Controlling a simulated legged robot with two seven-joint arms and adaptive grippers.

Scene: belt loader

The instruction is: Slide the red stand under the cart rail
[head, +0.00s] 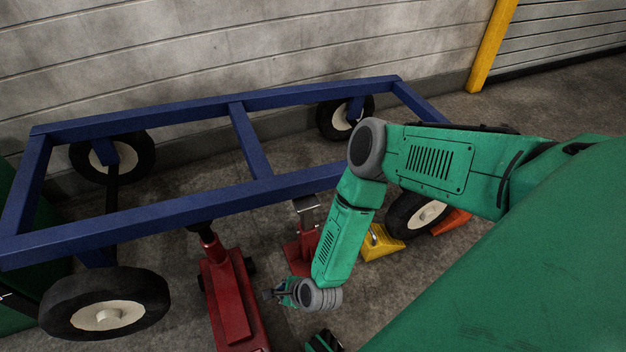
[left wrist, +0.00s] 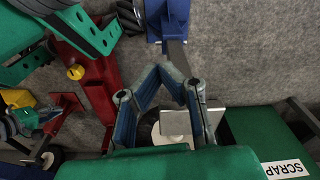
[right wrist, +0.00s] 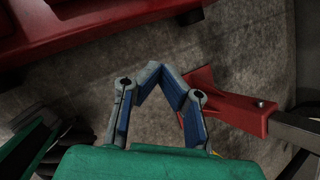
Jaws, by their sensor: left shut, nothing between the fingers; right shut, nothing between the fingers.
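The red stand (head: 300,254) with a grey top stands on the floor at the near side of the blue cart rail (head: 180,216). In the head view its top shows just below the rail's lower edge; I cannot tell whether it is under it. My right gripper (head: 272,294) is shut and empty, low near the stand's base. In the right wrist view the stand (right wrist: 240,112) lies just right of the fingertips (right wrist: 163,70), seemingly apart. My left gripper (left wrist: 168,72) is shut and empty near a cart wheel; I cannot make it out in the head view.
A red floor jack (head: 229,295) stands left of the stand, its head by the rail. A yellow chock (head: 380,243) and an orange chock (head: 453,221) sit by the right wheel (head: 412,214). A green SCRAP bin (left wrist: 255,135) is beside the left gripper.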

